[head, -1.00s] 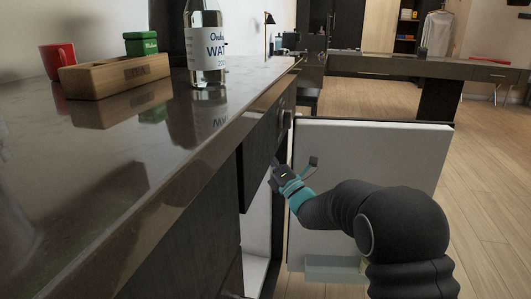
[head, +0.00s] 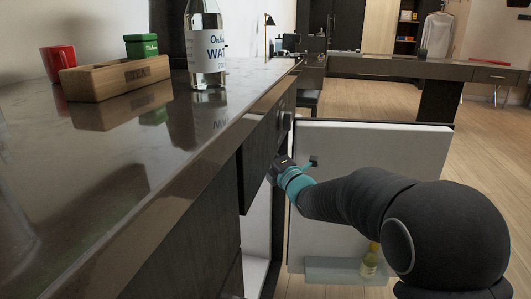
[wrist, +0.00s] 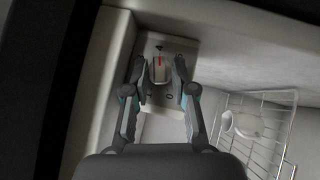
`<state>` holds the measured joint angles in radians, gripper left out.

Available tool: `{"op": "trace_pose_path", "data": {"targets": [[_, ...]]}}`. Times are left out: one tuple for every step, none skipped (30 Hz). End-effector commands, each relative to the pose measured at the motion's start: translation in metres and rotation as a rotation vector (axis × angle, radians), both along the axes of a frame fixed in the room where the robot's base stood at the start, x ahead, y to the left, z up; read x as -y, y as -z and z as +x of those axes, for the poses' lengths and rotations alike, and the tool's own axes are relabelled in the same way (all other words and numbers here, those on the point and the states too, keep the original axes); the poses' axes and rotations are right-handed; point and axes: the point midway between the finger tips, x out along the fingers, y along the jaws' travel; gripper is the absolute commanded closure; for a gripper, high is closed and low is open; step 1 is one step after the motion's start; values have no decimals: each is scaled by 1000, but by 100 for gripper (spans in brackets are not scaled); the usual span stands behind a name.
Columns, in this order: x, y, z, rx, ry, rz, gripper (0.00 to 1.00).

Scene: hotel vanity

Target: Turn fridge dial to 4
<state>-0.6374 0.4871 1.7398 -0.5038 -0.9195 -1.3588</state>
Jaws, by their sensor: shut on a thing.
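The fridge dial (wrist: 159,73) is a small pale knob with a red line on a grey panel (wrist: 182,50) inside the fridge, seen in the wrist view. In the head view my gripper (head: 284,165) reaches into the fridge opening under the counter, and the dial is hidden there. The fridge door (head: 375,170) stands open.
A wire rack (wrist: 262,125) holding a pale object is at right inside the fridge. A bottle (head: 370,260) stands in the door shelf (head: 330,268). The counter (head: 110,170) above holds a water bottle (head: 207,50), a wooden tea box (head: 100,83) and a red mug (head: 57,60).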

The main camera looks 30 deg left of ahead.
Motion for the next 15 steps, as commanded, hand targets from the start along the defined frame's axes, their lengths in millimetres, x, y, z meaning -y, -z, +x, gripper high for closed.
{"op": "trace_pose_path", "data": {"targets": [[-1,-2,0,2,0,3,100],[-1,-3,0,2,0,3,100],[-1,-3,0,1,0,3,100],[-1,-3,0,2,0,3,100],[-1,-3,0,2,-1,2,100],[-1,-3,0,2,-1,3,100],[-1,-3,0,2,-1,3,100],[-1,-3,0,2,-1,3,100],[-1,-3,0,2,-1,3,100],[-1,-3,0,2,-1,3,72],[-1,-3,0,2,-1,3,65],[-1,-3,0,2,-1,3,59],[-1,-3,0,2,-1,3,59],[-1,-3,0,2,0,4,59],[-1,-2,1,2,0,3,59]]}}
